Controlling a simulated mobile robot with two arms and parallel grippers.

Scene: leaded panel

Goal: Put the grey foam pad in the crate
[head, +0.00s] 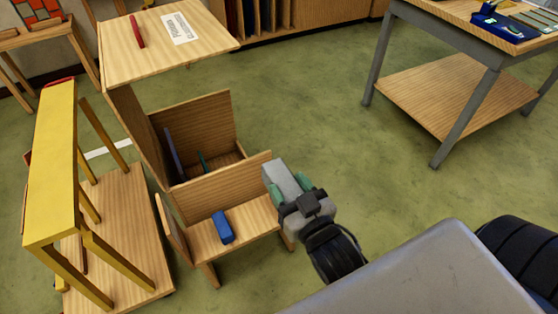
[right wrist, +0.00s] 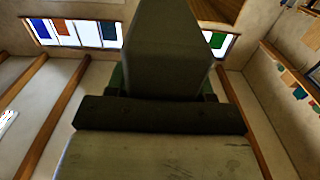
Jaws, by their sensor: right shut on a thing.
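The grey foam pad (head: 281,179) is a grey block held between the green fingertips of my right gripper (head: 289,188). In the right wrist view the pad (right wrist: 168,50) stands up dark from the jaws and hides much of the scene behind it. The open wooden box (head: 222,182), which looks like the crate, stands just left of the pad. Thin blue and green sheets stand inside it, and its floor is partly hidden by its front panel. The pad is near this panel's right end, outside the box. My left gripper is not in view.
A blue block (head: 222,227) lies on the ledge in front of the box. A wooden top with a red bar (head: 137,31) rises behind left. A yellow trestle (head: 53,165) stands at left. Green floor (head: 310,100) is clear toward the grey-legged table (head: 455,85).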

